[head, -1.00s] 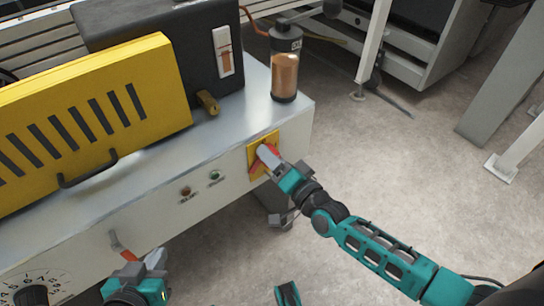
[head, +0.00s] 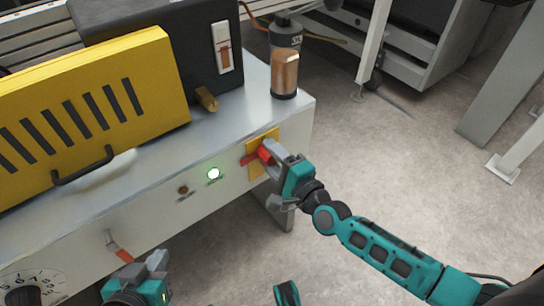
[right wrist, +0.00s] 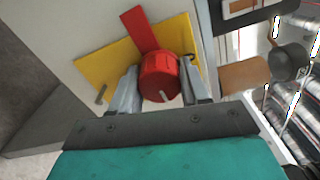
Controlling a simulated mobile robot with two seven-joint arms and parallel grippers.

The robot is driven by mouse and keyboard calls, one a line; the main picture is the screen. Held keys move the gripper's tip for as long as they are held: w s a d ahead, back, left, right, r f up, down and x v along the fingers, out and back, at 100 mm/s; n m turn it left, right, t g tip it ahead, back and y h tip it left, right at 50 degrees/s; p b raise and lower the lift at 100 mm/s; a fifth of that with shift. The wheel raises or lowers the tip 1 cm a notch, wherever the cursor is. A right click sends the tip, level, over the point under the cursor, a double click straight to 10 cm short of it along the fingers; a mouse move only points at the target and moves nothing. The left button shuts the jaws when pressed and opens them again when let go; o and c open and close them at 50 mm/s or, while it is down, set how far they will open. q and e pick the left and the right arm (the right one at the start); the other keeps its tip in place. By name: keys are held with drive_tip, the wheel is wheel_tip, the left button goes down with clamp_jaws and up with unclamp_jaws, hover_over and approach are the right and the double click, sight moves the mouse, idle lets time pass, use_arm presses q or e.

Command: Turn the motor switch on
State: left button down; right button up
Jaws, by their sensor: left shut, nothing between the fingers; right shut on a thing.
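The motor switch is a red rotary knob with a red handle on a yellow plate (head: 257,168), on the machine's front panel near its right end. In the right wrist view the red knob (right wrist: 160,76) sits between the two fingers, with the red handle pointing up across the yellow plate (right wrist: 105,62). My right gripper (head: 272,160) is shut on the knob. My left gripper (head: 152,266) is shut and empty, low in front of the panel, below the small red lever.
A dark reddish button (head: 183,190), a red lever (head: 119,252) and a numbered dial (head: 30,292) are on the same panel. A yellow slotted guard (head: 90,110) and an amber cylinder (head: 285,75) stand on top.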

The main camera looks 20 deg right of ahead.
use_arm(q)
drive_tip(key=shift+w, duration=0.15)
use_arm(e)
drive_tip(key=shift+d+m, duration=0.1)
drive_tip(key=shift+m, duration=0.2)
use_arm(q)
drive_tip(key=shift+r, duration=0.1)
use_arm(e)
drive_tip(key=o, duration=1.1)
drive_tip(key=shift+c, duration=0.2)
use_arm(q)
drive_tip(key=shift+a+r+p, duration=0.3)
drive_tip(key=shift+p, duration=0.6)
use_arm(e)
drive_tip(key=v, duration=1.3)
